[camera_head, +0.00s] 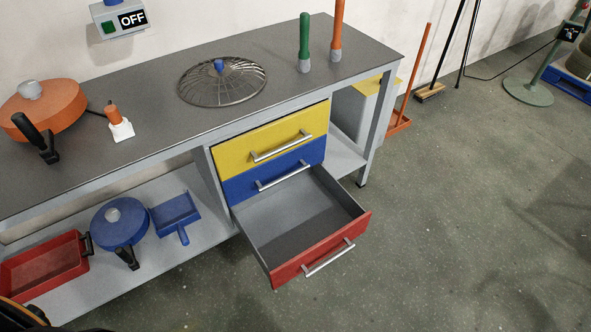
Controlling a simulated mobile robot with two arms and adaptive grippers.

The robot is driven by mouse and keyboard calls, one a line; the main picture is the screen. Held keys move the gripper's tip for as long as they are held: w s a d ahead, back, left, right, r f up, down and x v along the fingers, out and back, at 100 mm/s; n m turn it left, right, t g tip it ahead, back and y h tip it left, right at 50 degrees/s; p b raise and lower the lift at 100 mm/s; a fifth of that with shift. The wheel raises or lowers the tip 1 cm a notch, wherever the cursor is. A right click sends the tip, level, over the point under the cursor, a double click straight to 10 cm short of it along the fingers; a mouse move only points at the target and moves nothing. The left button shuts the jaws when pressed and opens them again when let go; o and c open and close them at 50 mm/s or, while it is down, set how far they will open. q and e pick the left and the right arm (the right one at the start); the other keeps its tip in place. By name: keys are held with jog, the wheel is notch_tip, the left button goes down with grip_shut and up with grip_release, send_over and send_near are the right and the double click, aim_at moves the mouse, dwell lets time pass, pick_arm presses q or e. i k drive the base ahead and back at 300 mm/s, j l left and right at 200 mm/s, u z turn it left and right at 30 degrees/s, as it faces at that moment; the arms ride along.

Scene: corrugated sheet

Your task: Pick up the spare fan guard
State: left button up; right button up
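The fan guard (205,92), a round grey wire grille with a slight dome, lies flat on the dark top of the workbench (150,135). A small blue knob or hub (219,65) stands up at its middle. Nothing covers the guard. Neither of my grippers shows in this view.
An orange round tool (50,105) and a small orange-and-white item (119,122) lie left of the guard; green (304,40) and orange (337,30) handles stand right of it. The red bottom drawer (320,245) is pulled out, empty. Open floor lies to the right.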

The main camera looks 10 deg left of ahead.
aim_at(220, 70)
jog(key=j+z, duration=0.5)
jog(key=j, duration=1.2)
jog(key=k, duration=0.05)
